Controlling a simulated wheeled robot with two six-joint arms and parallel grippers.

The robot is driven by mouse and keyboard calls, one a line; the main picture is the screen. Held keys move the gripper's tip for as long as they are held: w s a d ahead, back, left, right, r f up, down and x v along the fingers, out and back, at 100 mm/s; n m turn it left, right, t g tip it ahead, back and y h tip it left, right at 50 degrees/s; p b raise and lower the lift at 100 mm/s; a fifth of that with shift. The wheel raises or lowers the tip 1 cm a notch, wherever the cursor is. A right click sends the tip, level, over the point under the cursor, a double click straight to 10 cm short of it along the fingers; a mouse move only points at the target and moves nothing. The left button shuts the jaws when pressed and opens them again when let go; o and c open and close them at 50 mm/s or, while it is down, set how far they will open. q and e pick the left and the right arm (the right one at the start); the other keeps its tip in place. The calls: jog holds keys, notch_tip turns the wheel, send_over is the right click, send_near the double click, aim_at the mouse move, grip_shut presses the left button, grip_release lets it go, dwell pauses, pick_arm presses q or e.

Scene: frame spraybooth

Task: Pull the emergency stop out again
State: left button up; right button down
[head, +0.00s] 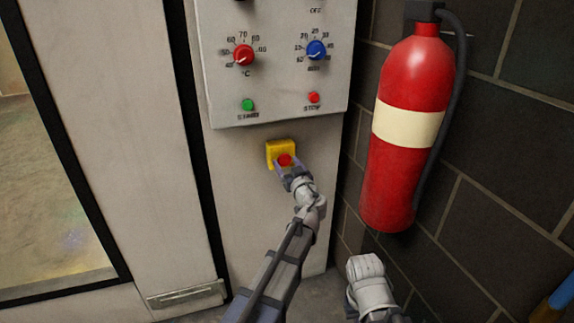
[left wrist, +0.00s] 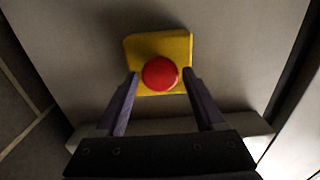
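The emergency stop is a red mushroom button (head: 285,160) on a yellow housing (head: 274,147), mounted on the light cabinet front below the control panel. In the left wrist view the red button (left wrist: 160,73) sits in front of the yellow housing (left wrist: 178,45). My left gripper (head: 284,165) is at the button.
The control panel (head: 280,80) above carries a red knob (head: 243,54), a blue knob (head: 317,49), a green button (head: 248,104) and a red button (head: 313,97). A fire extinguisher (head: 405,150) hangs on the dark tiled wall at right. A glazed door is at left.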

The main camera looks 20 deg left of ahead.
pick_arm(q)
grip_shut()
dwell(0.3)
dwell(0.3)
